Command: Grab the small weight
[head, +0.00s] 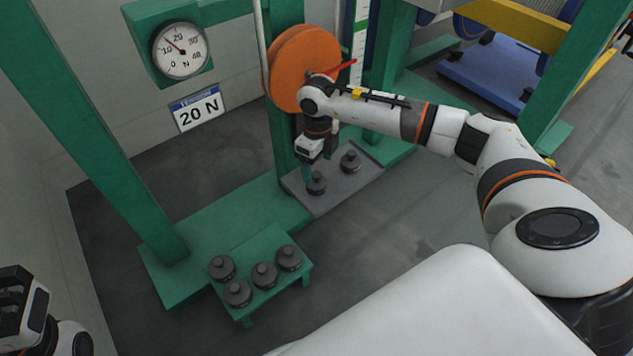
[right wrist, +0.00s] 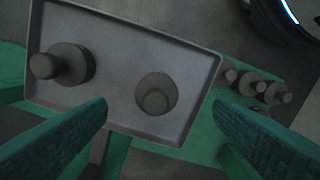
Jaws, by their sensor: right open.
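Two dark round weights with knobs stand on a grey tray (head: 325,203), which also fills the middle of the right wrist view (right wrist: 110,117). The near weight (head: 317,186) shows between my fingers in the right wrist view (right wrist: 157,92). The other weight (head: 350,162) stands apart on the tray, at left in the right wrist view (right wrist: 68,64); which is smaller is hard to tell. My right gripper (head: 307,172) is open above the near weight, its green fingers either side in the right wrist view (right wrist: 161,105). My left gripper (head: 22,305) shows partly at lower left; its jaws are unclear.
Several similar weights stand on a low green stand (head: 246,307) left of the tray. An orange wheel (head: 303,68) and green posts (head: 284,130) rise close behind my right gripper. A dial (head: 180,49) and a "20 N" sign (head: 197,107) are behind. Grey floor is clear right of the tray.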

